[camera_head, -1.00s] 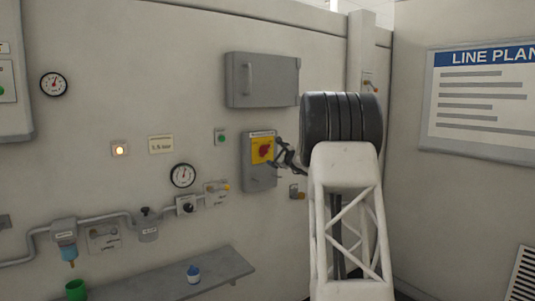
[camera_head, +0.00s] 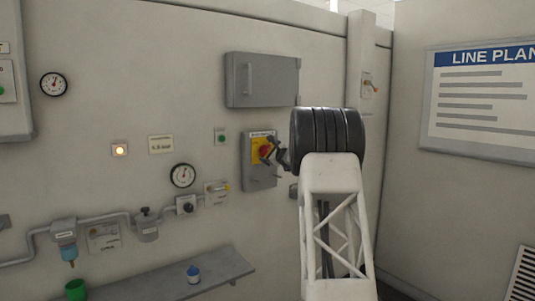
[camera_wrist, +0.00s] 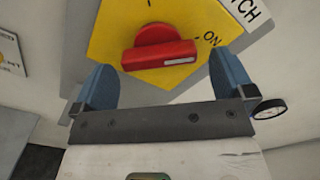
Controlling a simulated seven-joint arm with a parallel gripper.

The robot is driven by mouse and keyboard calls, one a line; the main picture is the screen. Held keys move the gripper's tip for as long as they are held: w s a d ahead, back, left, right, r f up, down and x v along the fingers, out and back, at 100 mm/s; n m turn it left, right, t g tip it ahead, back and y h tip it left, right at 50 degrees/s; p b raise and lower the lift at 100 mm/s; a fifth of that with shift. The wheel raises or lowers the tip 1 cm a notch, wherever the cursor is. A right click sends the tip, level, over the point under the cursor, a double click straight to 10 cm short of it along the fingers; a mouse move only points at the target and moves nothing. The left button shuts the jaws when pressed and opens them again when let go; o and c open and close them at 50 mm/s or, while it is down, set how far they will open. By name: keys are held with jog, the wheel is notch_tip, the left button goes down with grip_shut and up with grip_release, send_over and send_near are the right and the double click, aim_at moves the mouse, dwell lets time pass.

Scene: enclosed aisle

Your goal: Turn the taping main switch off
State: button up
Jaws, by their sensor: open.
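The main switch is a grey box (camera_head: 259,176) on the wall with a yellow plate (camera_wrist: 117,24) and a red rotary handle (camera_wrist: 158,52). In the wrist view the handle's white-marked end lies toward the printed "ON". My gripper (camera_head: 272,152) is at the front of the switch in the head view and partly covers the plate. In the wrist view its two blue fingers (camera_wrist: 160,84) are open, one on each side of the red handle's lower edge. The handle lies between and just beyond the fingertips; I cannot tell whether they touch it.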

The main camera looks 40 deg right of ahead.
jog(key=shift+w, duration=0.9)
jog(key=c, duration=0.8)
jog(key=shift+c, duration=0.2)
